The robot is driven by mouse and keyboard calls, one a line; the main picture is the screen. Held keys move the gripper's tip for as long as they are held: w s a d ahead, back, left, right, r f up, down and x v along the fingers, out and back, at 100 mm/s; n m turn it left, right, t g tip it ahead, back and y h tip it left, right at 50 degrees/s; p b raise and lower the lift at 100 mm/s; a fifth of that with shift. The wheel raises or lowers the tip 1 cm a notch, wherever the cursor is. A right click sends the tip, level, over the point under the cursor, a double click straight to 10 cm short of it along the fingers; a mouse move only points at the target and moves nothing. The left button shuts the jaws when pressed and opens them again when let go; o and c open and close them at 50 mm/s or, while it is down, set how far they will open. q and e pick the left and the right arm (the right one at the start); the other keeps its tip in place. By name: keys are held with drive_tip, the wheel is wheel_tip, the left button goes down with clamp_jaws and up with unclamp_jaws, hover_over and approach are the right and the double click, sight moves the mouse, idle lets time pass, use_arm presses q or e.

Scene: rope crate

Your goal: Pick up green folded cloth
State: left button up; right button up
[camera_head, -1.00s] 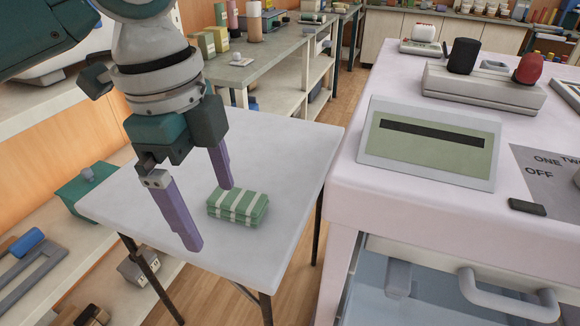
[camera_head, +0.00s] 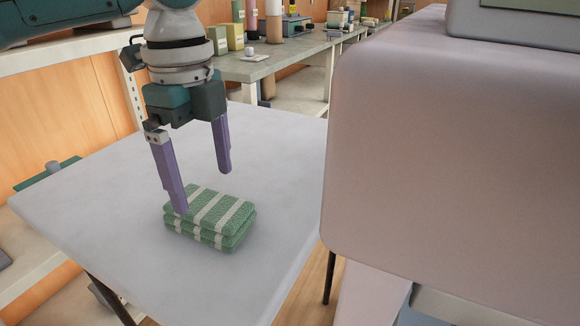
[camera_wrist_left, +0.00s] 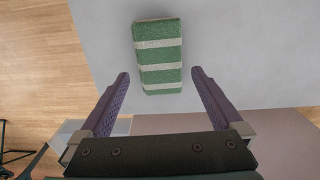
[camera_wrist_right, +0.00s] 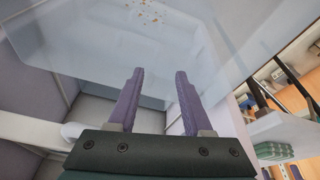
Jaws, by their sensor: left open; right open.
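The green folded cloth (camera_head: 212,222) with pale stripes lies on the white table in the head view. It also shows in the left wrist view (camera_wrist_left: 158,58), centred ahead of the fingers. My left gripper (camera_head: 200,190) is open and empty, with its purple fingers above and just behind the cloth. In the left wrist view the gripper (camera_wrist_left: 159,80) has its fingertips spread wider than the cloth, near its lower end. My right gripper (camera_wrist_right: 159,75) is open and empty. A small part of the cloth shows at the lower right of the right wrist view (camera_wrist_right: 273,151).
The white table (camera_head: 90,215) is clear around the cloth. A large pale pinkish cabinet (camera_head: 450,160) stands close on the right, its edge by the table. A grey bench (camera_head: 262,66) with boxes stands behind. A translucent bluish panel (camera_wrist_right: 100,50) lies ahead of my right gripper.

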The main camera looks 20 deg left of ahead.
sight(207, 205)
use_arm(q)
wheel_tip(207, 205, down, 3)
drive_tip(key=shift+s+a+f+b, duration=0.15)
drive_tip(key=shift+b, duration=0.3)
drive_tip(key=shift+f, duration=0.5)
drive_tip(key=shift+r, duration=0.1)
drive_tip(key=c, duration=1.1)
drive_tip(key=shift+r, duration=0.1)
wheel_tip(207, 205, up, 20)
drive_tip(key=p, duration=0.5)
